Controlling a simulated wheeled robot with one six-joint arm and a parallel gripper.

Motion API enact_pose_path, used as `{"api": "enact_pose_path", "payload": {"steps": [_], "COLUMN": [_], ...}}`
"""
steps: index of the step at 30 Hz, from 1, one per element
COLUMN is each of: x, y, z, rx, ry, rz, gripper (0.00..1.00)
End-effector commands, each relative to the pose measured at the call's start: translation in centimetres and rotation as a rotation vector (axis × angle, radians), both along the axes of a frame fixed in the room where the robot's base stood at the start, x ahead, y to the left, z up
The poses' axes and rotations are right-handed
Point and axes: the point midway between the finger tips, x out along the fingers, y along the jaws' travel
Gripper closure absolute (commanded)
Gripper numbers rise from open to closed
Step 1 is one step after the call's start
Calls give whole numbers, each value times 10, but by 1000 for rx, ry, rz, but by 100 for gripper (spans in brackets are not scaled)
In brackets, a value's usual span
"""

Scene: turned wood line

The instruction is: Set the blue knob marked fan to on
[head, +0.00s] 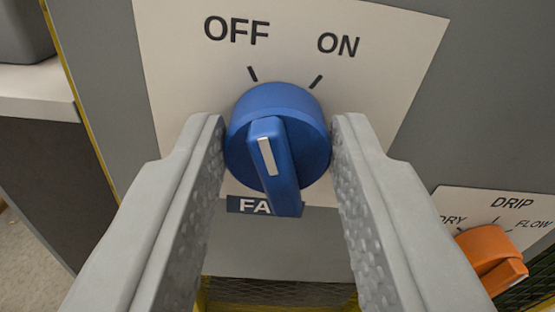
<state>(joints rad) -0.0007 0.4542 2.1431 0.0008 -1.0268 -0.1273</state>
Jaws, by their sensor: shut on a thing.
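The blue knob (308,144) sits on a white plate (400,40) on a grey panel, in the middle of the head view. The plate reads OFF at upper left and ON at upper right, each with a tick mark. A label under the knob is partly hidden and shows "FA". The white line on the knob's raised bar points up and slightly left, nearer the OFF tick than the ON tick. My gripper (279,140) is shut on the blue knob, with one grey finger at its left side and one at its right.
An orange knob (485,248) on a second white plate, marked DRY, DRIP and FLOW, is at the lower right, close to my right finger. A pale ledge (40,90) with a grey object is at the upper left. A yellow strip runs along the panel's left edge.

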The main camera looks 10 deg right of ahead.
Motion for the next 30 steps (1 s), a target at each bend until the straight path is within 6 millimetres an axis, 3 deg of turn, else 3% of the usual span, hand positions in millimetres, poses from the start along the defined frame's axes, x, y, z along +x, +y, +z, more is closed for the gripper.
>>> {"api": "enact_pose_path", "payload": {"steps": [18, 30], "x": [0, 0], "y": [-2, -3], "z": [-1, -1], "rx": [562, 815], "ry": [1, 1], "rz": [0, -1], "gripper": [91, 91]}}
